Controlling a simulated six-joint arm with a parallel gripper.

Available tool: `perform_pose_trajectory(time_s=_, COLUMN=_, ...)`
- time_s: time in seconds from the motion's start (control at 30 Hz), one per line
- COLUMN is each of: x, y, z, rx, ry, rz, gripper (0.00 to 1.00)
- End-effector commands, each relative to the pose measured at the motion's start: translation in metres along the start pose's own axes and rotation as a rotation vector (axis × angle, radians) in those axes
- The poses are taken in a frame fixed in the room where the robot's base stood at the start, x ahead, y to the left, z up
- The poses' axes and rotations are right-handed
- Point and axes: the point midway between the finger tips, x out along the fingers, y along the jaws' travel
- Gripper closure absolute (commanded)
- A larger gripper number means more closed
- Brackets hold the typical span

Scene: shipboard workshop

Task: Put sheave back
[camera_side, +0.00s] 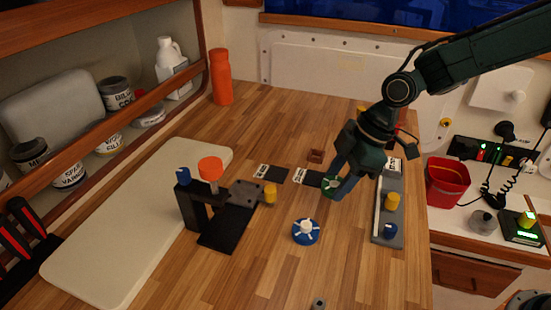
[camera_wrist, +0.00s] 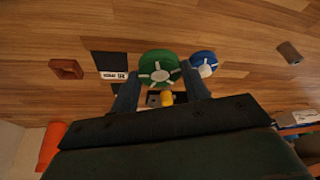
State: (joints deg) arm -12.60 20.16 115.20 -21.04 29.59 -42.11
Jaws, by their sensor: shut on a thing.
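A green sheave with white spokes (camera_side: 330,186) is between the fingertips of my gripper (camera_side: 337,185). In the wrist view, the green sheave (camera_wrist: 158,64) sits between the two fingers of my gripper (camera_wrist: 158,82), which is shut on it. I cannot tell whether it touches the table. A blue sheave with white spokes (camera_side: 306,232) lies flat on the table, apart from the gripper; it also shows in the wrist view (camera_wrist: 203,62). A black stand (camera_side: 222,232) with a grey plate, an orange knob and a yellow peg is to the left.
A grey strip (camera_side: 384,232) with yellow and blue parts lies on the right. Dark labelled cards (camera_side: 270,174) and a brown block (camera_side: 316,156) lie near the gripper. A small grey cylinder (camera_side: 318,304) is at the front. Bare wood (camera_side: 330,275) lies in front.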

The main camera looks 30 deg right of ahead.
Motion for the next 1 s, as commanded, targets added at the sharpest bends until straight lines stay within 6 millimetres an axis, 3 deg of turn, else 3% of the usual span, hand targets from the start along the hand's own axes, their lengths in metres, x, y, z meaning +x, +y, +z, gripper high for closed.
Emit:
perform_pose_trajectory(time_s=0.5, x=0.038, y=-0.001, z=0.016, rx=0.001, ry=0.0, rz=-0.001, gripper=0.81)
perform_pose_trajectory(time_s=1.0, x=0.043, y=0.0, z=0.018, rx=0.001, ry=-0.001, rz=-0.001, gripper=0.81)
